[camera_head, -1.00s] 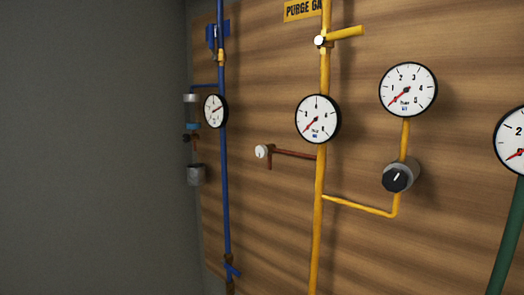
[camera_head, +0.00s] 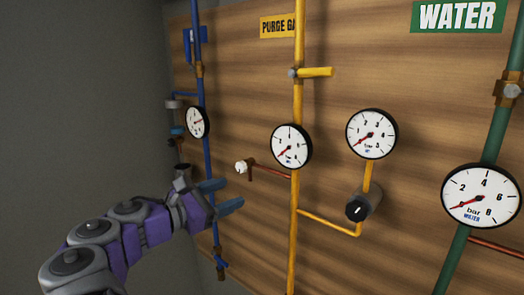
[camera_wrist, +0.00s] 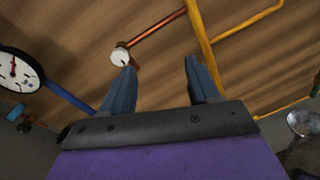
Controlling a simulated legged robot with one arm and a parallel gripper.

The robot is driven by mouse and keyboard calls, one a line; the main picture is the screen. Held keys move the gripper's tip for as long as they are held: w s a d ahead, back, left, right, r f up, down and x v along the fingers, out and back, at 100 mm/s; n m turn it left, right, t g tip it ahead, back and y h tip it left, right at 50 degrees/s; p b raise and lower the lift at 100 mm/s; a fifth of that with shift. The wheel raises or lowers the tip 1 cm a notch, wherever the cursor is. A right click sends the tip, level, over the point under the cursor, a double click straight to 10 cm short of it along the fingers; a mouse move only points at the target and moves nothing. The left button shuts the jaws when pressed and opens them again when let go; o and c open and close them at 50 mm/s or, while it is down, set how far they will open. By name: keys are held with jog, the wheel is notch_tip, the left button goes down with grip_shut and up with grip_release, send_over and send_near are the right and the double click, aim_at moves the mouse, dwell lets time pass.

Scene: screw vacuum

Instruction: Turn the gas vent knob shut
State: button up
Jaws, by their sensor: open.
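The gas vent knob (camera_head: 242,167) is a small white knob at the left end of a copper branch pipe (camera_head: 272,173) off the yellow pipe. It also shows in the wrist view (camera_wrist: 120,57), just beyond the tip of my left finger. My gripper (camera_head: 226,195) is open and empty, below and left of the knob in the head view. In the wrist view its two blue fingers (camera_wrist: 160,75) point toward the board, with the knob near the left fingertip rather than centred between them. I cannot tell whether that finger touches the knob.
The yellow pipe (camera_head: 297,110) carries a lever valve (camera_head: 315,72), a gauge (camera_head: 291,146) and a black regulator knob (camera_head: 357,208) on its branch. A blue pipe (camera_head: 208,150) with a gauge (camera_head: 197,122) stands left. A green water pipe (camera_head: 492,135) stands right.

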aim_at(239, 168)
jog(key=w+a+n+t, duration=0.1)
jog(key=a+n+t, duration=0.15)
jog(key=a, duration=0.75)
jog(key=shift+g+y, duration=0.35)
jog(key=shift+y, duration=0.15)
jog(key=x, duration=0.6)
jog(key=s+d+p+x, duration=0.1)
jog(key=x, duration=0.5)
jog(key=s+d+x, duration=0.1)
jog(key=x, duration=0.5)
jog(key=shift+w+d+r+p, duration=0.2)
jog(key=shift+d+p, duration=0.1)
jog(key=shift+d, duration=0.1)
jog(key=shift+o, duration=0.3)
jog(key=shift+d, duration=0.25)
jog(key=shift+s+a, duration=0.1)
jog(key=shift+c, duration=0.8)
jog(key=a, duration=0.2)
jog(key=shift+s+a, duration=0.15)
jog(key=shift+a, duration=0.15)
jog(key=c, duration=0.4)
jog(key=shift+c, duration=0.9)
jog(key=shift+s+d, duration=0.1)
jog(key=shift+d, duration=0.25)
jog(key=c, duration=0.3)
